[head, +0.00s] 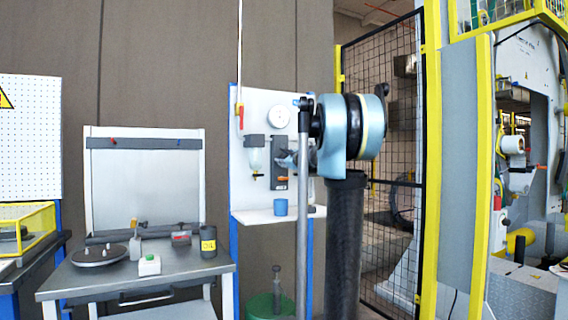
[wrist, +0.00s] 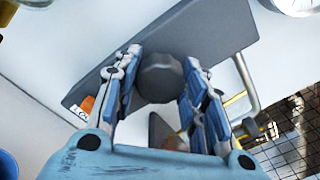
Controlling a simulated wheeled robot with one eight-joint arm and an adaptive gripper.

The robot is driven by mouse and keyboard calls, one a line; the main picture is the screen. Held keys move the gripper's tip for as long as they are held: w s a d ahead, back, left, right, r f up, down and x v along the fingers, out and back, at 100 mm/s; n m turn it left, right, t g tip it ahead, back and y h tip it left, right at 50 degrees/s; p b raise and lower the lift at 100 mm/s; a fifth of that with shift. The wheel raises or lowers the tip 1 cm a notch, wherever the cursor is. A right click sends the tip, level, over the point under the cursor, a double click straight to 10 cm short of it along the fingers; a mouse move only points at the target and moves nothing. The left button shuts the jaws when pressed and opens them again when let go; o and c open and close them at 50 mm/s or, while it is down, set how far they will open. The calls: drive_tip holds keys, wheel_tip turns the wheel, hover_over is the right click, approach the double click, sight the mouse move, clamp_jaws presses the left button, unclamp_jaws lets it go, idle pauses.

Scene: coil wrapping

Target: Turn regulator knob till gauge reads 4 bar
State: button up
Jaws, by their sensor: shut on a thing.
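The dark round regulator knob (wrist: 160,78) sits on a dark grey plate (wrist: 205,35) in the wrist view. My gripper (wrist: 160,90) has its two fingers on either side of the knob and is shut on it. In the head view my gripper (head: 287,160) reaches the panel, and the arm hides the knob. The round white gauge (head: 279,117) is above it on the white panel; its needle is too small to read. Only the gauge's lower edge (wrist: 292,5) shows in the wrist view's top right corner.
A filter bowl (head: 255,156) hangs left of the dark plate. A blue cup (head: 280,207) stands on the white shelf (head: 255,217) below. A bent metal pipe (wrist: 246,80) runs close to the right finger. A wire fence (head: 385,120) stands on the right.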

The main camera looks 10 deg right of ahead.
drive_tip(key=shift+n, duration=0.3)
drive_tip(key=o, duration=1.1)
drive_tip(key=shift+a, duration=0.1)
drive_tip(key=shift+c, duration=0.2)
drive_tip(key=v, duration=1.2)
